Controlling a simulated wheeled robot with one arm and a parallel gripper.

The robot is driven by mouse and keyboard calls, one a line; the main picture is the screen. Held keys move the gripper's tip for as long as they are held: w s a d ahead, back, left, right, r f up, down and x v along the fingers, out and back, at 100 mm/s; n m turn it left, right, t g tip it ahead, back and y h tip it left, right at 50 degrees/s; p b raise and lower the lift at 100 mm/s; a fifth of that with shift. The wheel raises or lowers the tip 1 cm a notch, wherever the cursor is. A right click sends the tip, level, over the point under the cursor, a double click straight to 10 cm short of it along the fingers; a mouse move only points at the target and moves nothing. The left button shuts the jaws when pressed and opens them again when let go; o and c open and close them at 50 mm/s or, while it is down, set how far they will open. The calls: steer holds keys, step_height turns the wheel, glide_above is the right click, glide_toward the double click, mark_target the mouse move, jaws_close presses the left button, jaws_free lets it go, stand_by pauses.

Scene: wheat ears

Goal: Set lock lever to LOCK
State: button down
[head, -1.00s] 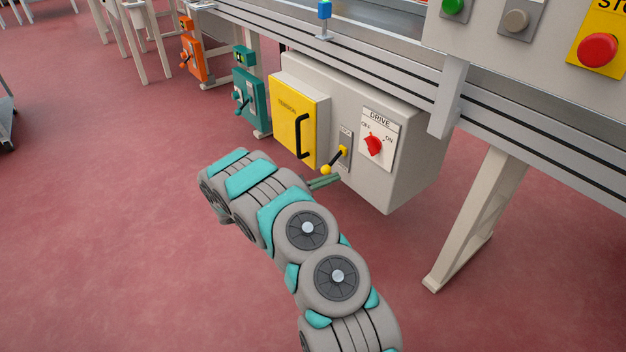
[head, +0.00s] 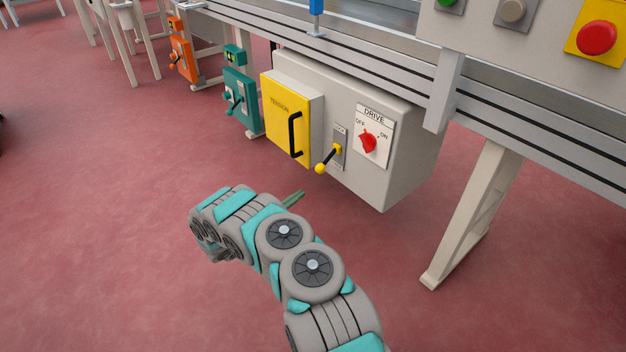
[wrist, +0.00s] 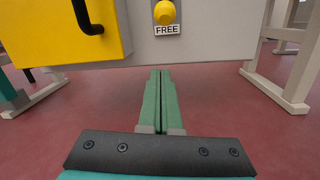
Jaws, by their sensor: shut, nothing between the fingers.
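The lock lever (head: 328,160), a black rod with a yellow knob, sticks out of a narrow grey plate (head: 341,138) on the cream cabinet. It slants down and left in the head view. In the wrist view its knob (wrist: 164,12) is at the top edge, just above a FREE label (wrist: 167,30); the upper part of the plate is out of that view. My gripper (head: 294,198) is below and left of the knob, apart from it. In the wrist view the green fingers (wrist: 160,78) lie together, empty, pointing under the cabinet.
The yellow TENSION door (head: 284,118) with a black handle is left of the lever. The DRIVE panel (head: 373,136) with a red knob, pointing toward OFF, is right of it. A cream table leg (head: 470,215) stands right. The floor below is clear.

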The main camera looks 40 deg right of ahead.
mark_target(327, 161)
steer(key=d+r, duration=0.4)
steer(key=d, duration=0.4)
steer(key=shift+w+d+r+b, duration=0.15)
steer(key=shift+w+r+b, duration=0.05)
steer(key=shift+r+b, duration=0.1)
stand_by(0.5)
steer(key=shift+a+r+y, duration=0.2)
steer(key=shift+a+y, duration=0.05)
steer(key=shift+y, duration=0.15)
